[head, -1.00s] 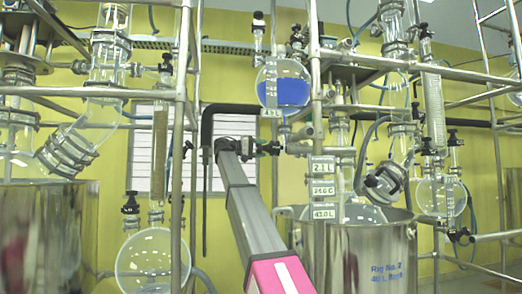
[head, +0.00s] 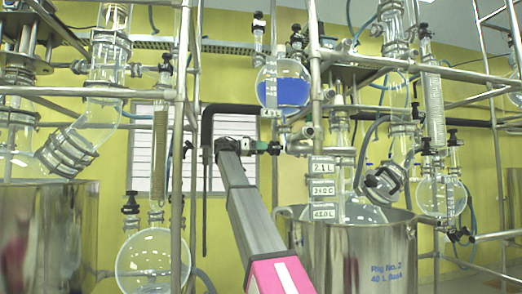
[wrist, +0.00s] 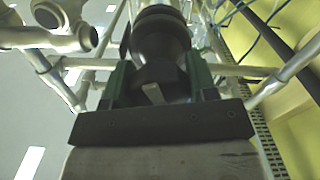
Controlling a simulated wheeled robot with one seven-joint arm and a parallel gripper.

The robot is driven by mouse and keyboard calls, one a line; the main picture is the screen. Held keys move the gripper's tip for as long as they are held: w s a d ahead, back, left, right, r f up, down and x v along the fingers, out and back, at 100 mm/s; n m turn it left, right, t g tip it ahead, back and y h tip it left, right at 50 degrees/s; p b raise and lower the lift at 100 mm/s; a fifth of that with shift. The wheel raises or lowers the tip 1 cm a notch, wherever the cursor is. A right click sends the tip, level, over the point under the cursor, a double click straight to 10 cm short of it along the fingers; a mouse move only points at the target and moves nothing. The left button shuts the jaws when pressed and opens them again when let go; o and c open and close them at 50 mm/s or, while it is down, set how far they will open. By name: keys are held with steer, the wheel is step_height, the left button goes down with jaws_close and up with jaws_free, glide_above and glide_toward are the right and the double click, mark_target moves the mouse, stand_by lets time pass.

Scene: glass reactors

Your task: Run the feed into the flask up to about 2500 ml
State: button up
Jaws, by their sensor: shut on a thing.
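The round glass feed vessel (head: 284,90) holds blue liquid to a little over half, in the upper middle of the head view. Below it my gripper (head: 262,147) is at a valve on the pipework. In the wrist view my gripper (wrist: 158,75) has its green fingers on both sides of a dark round knob (wrist: 160,45) and is shut on it. The glass flask (head: 362,213) sits in the steel pot at right, mostly hidden by the pot wall. White labels in front of it read about 2.1 L, 24 C and 43.0 L.
A steel pot marked Rig No. 2 (head: 375,262) surrounds the flask. Another steel pot (head: 50,235) stands at left, with a round flask (head: 152,262) beside it. Metal frame rods (head: 90,92) cross close around my arm. A yellow wall stands behind.

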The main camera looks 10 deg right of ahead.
steer(key=m, duration=0.7)
steer(key=shift+f, duration=0.15)
stand_by(0.4)
steer(key=o, duration=0.9)
steer(key=a, duration=1.1)
